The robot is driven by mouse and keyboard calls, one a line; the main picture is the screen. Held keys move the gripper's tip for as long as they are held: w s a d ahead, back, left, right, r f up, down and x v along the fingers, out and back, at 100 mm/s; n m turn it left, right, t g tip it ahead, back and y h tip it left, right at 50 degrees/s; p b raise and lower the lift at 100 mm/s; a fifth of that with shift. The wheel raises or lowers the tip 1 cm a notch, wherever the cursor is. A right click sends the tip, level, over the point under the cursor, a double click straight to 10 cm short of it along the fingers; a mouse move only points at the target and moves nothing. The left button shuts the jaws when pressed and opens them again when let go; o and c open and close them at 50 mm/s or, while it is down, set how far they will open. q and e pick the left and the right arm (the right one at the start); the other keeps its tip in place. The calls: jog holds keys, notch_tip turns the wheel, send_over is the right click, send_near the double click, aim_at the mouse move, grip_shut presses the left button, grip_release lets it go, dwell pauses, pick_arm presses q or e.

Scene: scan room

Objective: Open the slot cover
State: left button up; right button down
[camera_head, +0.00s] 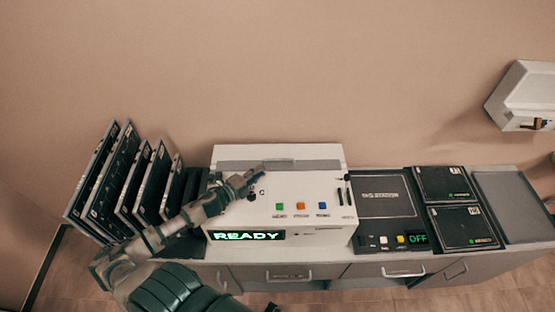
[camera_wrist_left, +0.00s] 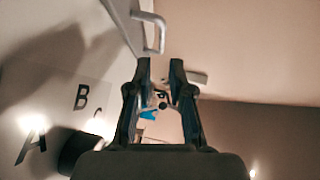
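The white machine (camera_head: 300,225) stands on the counter with a lit READY display (camera_head: 247,236). A grey strip that looks like the slot cover (camera_head: 300,164) lies along its top rear; I cannot tell whether it is open. My left gripper (camera_head: 256,177) is over the machine's upper left, just in front of the strip and near a dark knob (camera_head: 252,195). In the left wrist view, its fingers (camera_wrist_left: 161,70) are apart with nothing clearly held between them. A grey looped handle (camera_wrist_left: 150,30) shows beyond them. The right gripper is not clearly visible.
Green, orange and blue buttons (camera_head: 300,206) sit on the machine's front. Several dark panels (camera_head: 120,185) stand in a rack at left. A station reading OFF (camera_head: 418,239) and two dark panels (camera_head: 443,183) lie at right. A white wall box (camera_head: 525,95) hangs upper right.

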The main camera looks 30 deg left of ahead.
aim_at(278, 160)
pick_arm(q)
jog(key=x, duration=1)
jog(key=shift+w+f+p, duration=0.1)
jog(key=shift+w+p, duration=0.1)
jog(key=shift+p, duration=0.2)
jog(key=shift+c, duration=0.3)
grip_shut()
